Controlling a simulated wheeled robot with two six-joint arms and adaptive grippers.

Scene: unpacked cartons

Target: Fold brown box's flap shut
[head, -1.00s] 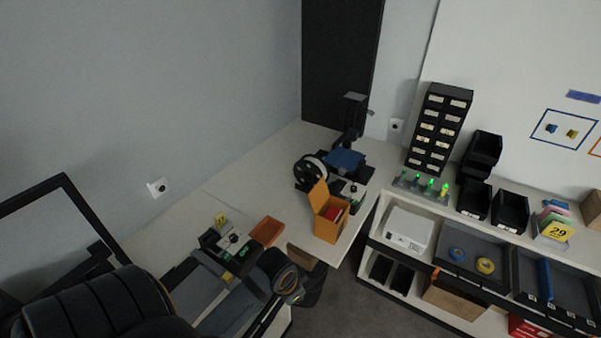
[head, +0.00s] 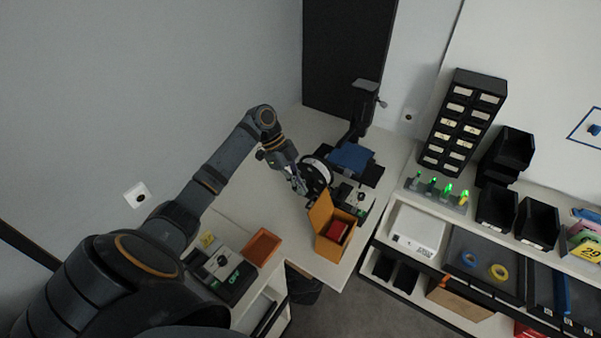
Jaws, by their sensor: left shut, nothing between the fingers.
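The brown box (head: 330,247) stands on the white table, near its right edge. It is orange-brown, with its flap (head: 320,211) standing up on the box's far left side. Something red (head: 337,231) lies inside the open box. My left gripper (head: 300,188) is shut and empty, above the table just behind and to the left of the raised flap; a gap to the flap is hard to judge. My right gripper does not show.
A 3D printer (head: 350,158) with a black spool (head: 318,172) stands close behind the box. An orange tray (head: 263,247) lies to the left. A shelf with a white device (head: 416,232) and dark bins stands to the right.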

